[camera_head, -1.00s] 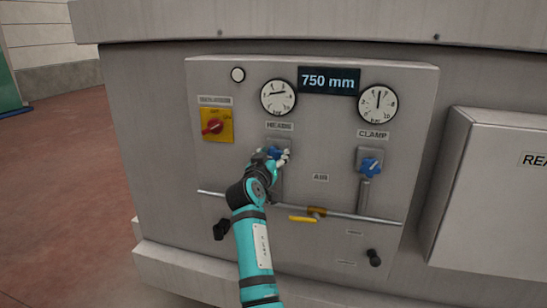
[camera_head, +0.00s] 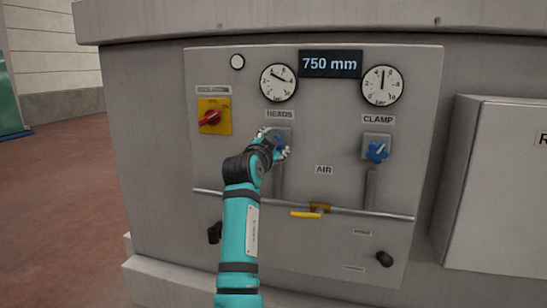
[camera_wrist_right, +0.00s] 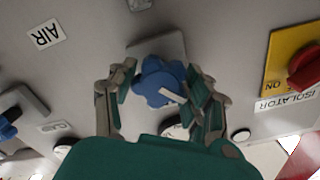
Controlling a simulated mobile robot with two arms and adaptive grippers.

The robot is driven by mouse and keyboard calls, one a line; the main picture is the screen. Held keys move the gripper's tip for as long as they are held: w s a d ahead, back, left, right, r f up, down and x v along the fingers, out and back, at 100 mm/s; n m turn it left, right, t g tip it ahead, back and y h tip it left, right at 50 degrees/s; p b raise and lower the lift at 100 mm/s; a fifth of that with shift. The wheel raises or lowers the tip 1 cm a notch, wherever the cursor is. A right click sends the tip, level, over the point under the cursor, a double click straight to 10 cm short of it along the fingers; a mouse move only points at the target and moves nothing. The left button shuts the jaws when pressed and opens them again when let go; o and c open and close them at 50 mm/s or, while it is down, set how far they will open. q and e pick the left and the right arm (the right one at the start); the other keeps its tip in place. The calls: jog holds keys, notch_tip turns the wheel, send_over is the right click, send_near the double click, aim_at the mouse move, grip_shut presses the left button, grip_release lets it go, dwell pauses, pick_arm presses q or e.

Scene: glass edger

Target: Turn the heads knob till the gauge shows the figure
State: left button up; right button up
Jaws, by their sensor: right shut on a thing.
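The blue heads knob (camera_head: 281,145) is on the grey panel under the HEADS label (camera_head: 280,114). My right gripper (camera_head: 274,142) is shut on it, partly hiding it in the head view. In the right wrist view the knob (camera_wrist_right: 158,80), with a white pointer mark, sits between the two fingers of my right gripper (camera_wrist_right: 163,78). The heads gauge (camera_head: 278,83) is the round white dial above; its dark needle lies slanted, down to the right, and its figures are too small to read surely. My left gripper is not in view.
To the right are the CLAMP gauge (camera_head: 382,86) and blue clamp knob (camera_head: 377,152). A red isolator switch (camera_head: 210,118) on yellow is at left. A display (camera_head: 330,63) reads 750 mm. A pipe with a yellow lever (camera_head: 306,214) runs below; a grey box (camera_head: 495,190) juts out right.

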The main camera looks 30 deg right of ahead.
aim_at(274, 134)
jog(key=shift+m+b, duration=0.7)
jog(key=shift+m, duration=0.3)
jog(key=o, duration=1.2)
notch_tip(274, 134, up, 10)
jog(key=shift+r, duration=0.1)
